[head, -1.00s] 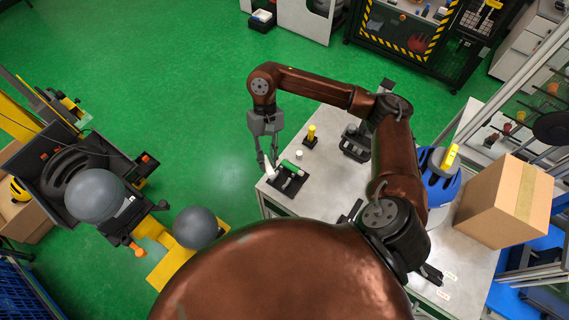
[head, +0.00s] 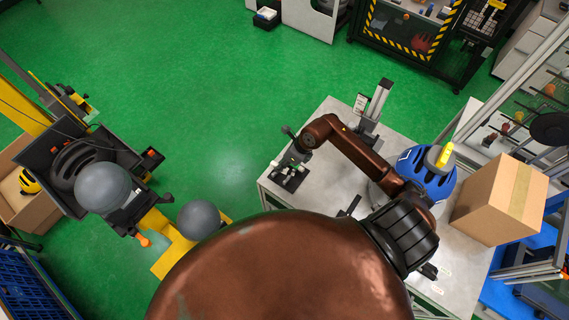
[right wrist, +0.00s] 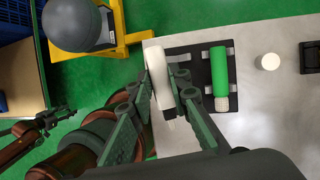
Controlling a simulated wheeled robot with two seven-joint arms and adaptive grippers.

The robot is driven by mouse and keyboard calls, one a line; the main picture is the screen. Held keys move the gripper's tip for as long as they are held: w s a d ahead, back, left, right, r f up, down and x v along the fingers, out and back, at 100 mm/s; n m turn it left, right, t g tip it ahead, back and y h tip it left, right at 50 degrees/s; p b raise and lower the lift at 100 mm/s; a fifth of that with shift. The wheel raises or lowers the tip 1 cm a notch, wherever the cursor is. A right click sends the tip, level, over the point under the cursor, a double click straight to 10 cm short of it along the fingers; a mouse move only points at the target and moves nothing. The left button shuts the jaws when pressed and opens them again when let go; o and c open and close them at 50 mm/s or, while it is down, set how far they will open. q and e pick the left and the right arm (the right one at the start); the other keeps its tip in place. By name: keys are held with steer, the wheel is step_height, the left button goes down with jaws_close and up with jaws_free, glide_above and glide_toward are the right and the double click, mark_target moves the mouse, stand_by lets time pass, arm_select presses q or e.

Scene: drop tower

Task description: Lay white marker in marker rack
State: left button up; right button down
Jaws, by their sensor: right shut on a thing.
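My right gripper (right wrist: 161,82) is shut on the white marker (right wrist: 159,72), which is upright in the right wrist picture between the two fingertips. The marker rack (right wrist: 203,95) is a black plate with grey notched supports; a green marker (right wrist: 219,72) lies in it. The white marker is beside the green one, at the rack's left edge; I cannot tell whether it touches the rack. In the head view, my gripper is over the rack (head: 287,181) and hides much of it. A dark gripper, apparently my left, shows at the lower left of the wrist view; its jaws are unclear.
A white round piece (right wrist: 268,61) stands right of the rack. The table's left edge is close by. A grey upright device (head: 379,98) stands at the table's back. A blue helmet (head: 430,178) and a cardboard box (head: 499,198) are to the right.

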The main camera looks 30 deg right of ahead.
steer(key=shift+s+d+f+m, duration=0.1)
steer(key=shift+d+f+m, duration=0.1)
steer(key=shift+d+m, duration=0.3)
steer(key=shift+f+m+b, duration=0.3)
steer(key=shift+f+b, duration=0.9)
steer(key=shift+f, duration=0.6)
steer(key=shift+d+f+b, duration=0.1)
steer(key=shift+f+b, duration=0.85)
steer(key=shift+f, duration=0.4)
arm_select(q)
steer(key=f, duration=0.2)
steer(key=s+f, duration=0.1)
steer(key=f, duration=0.1)
steer(key=shift+s+a+f, duration=0.1)
steer(key=shift+s+f, duration=0.05)
steer(key=shift+s, duration=0.05)
steer(key=shift+s, duration=0.15)
arm_select(e)
steer(key=c, duration=1.7)
jaws_free()
steer(key=shift+c, duration=0.2)
steer(key=shift+r, duration=0.15)
